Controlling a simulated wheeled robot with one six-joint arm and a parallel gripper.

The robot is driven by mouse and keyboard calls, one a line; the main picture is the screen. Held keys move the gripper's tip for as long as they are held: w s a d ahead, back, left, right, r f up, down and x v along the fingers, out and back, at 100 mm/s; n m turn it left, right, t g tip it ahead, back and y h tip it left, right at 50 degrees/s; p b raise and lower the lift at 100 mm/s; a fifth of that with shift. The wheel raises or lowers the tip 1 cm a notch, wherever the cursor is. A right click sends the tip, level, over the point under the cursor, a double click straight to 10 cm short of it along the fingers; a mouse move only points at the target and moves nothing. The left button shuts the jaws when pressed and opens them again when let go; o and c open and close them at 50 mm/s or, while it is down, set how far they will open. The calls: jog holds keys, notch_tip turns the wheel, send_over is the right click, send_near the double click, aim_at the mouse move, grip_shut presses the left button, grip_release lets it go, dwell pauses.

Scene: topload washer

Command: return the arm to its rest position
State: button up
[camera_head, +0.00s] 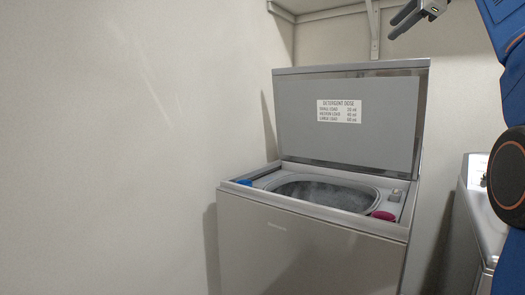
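My gripper (404,20) shows at the top right, high above the washer and clear of it. Its two dark fingers point left and look apart, with nothing between them. Part of its body is cut off by the top edge. My blue arm runs down the right edge. The topload washer (310,250) stands at the centre with its lid (345,140) raised. The lid bears a white detergent dose label (339,111).
The open tub (325,192) has a blue item (244,182) at its left and a magenta one (384,215) at its right front. A second light appliance (474,230) stands at right, partly behind my arm. A shelf bracket (374,30) hangs on the back wall. The left side is bare wall.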

jog(key=s+a+f+n+g+h, duration=0.1)
jog(key=s+a+f+n+g, duration=0.3)
jog(key=f, duration=0.7)
jog(key=s+a+f+n+t, duration=0.1)
jog(key=s+a+f+n, duration=0.1)
jog(key=s+f, duration=0.6)
jog(key=s+a+f+n+g+h, duration=0.1)
jog(key=s+a+f+n+g, duration=0.2)
jog(key=f, duration=1)
jog(key=s+f+n, duration=0.3)
jog(key=s+f, duration=0.5)
jog(key=f, duration=0.5)
jog(key=s+a+f+n+g, duration=0.1)
jog(key=s+f+n, duration=0.3)
jog(key=s+f, duration=0.3)
jog(key=s+f+n+g+h, duration=0.1)
jog(key=s+f+n, duration=0.2)
jog(key=s+f, duration=0.5)
notch_tip(320, 180, down, 11)
jog(key=shift+s+a+r+n, duration=0.2)
jog(key=shift+s+a+n, duration=0.1)
jog(key=shift+n, duration=0.1)
